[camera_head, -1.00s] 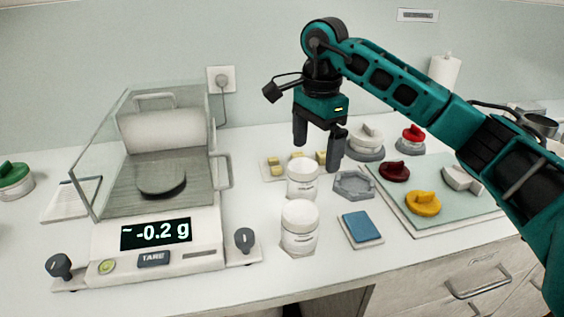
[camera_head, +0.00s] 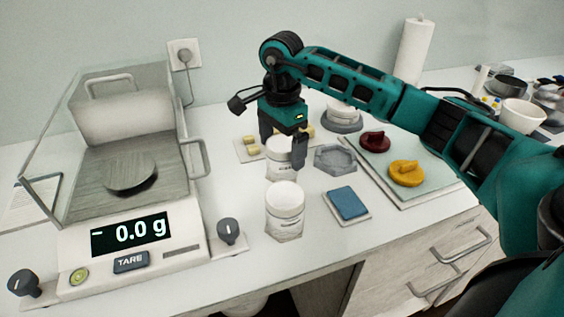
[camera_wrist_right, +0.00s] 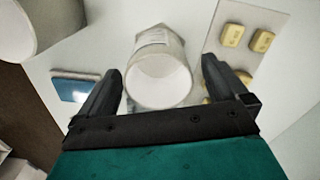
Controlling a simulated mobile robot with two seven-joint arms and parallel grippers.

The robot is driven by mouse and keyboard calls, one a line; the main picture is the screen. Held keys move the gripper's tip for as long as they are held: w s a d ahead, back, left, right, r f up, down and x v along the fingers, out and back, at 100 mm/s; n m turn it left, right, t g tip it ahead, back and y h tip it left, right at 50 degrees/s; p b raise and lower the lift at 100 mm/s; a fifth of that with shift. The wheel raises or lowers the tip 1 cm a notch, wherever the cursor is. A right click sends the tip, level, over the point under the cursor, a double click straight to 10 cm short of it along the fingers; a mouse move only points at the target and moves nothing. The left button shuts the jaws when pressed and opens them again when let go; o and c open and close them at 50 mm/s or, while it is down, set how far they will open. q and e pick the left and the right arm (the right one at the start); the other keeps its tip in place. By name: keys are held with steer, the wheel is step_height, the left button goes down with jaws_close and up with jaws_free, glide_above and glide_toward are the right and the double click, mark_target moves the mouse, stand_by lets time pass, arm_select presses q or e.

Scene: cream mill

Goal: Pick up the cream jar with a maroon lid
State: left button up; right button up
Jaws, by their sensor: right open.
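A maroon lid (camera_head: 375,141) with a knob lies on the pale green mat at the right, with no jar visible under it. A white jar (camera_head: 279,157) stands behind a second white jar (camera_head: 285,210); neither shows a maroon lid. My right gripper (camera_head: 283,143) is open and pointing down at the rear jar, partly hiding it. In the right wrist view this jar (camera_wrist_right: 160,75) lies between the two spread fingers (camera_wrist_right: 160,85), with gaps on both sides. The front jar's edge (camera_wrist_right: 30,25) shows at upper left. My left gripper is out of view.
A grey hexagonal dish (camera_head: 335,159), a blue pad (camera_head: 346,203) and a tray of yellow cubes (camera_head: 246,156) surround the jars. A yellow lid (camera_head: 406,173) lies on the mat (camera_head: 425,188).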

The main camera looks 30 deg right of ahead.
step_height(320, 180, down, 4)
steer(key=shift+s+d+r, duration=0.1)
steer(key=shift+d+r, duration=0.05)
steer(key=shift+f, duration=0.2)
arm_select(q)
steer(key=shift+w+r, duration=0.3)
arm_select(e)
steer(key=shift+c, duration=0.4)
steer(key=c, duration=1)
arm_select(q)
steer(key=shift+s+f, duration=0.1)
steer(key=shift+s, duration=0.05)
arm_select(e)
steer(key=shift+r, duration=0.15)
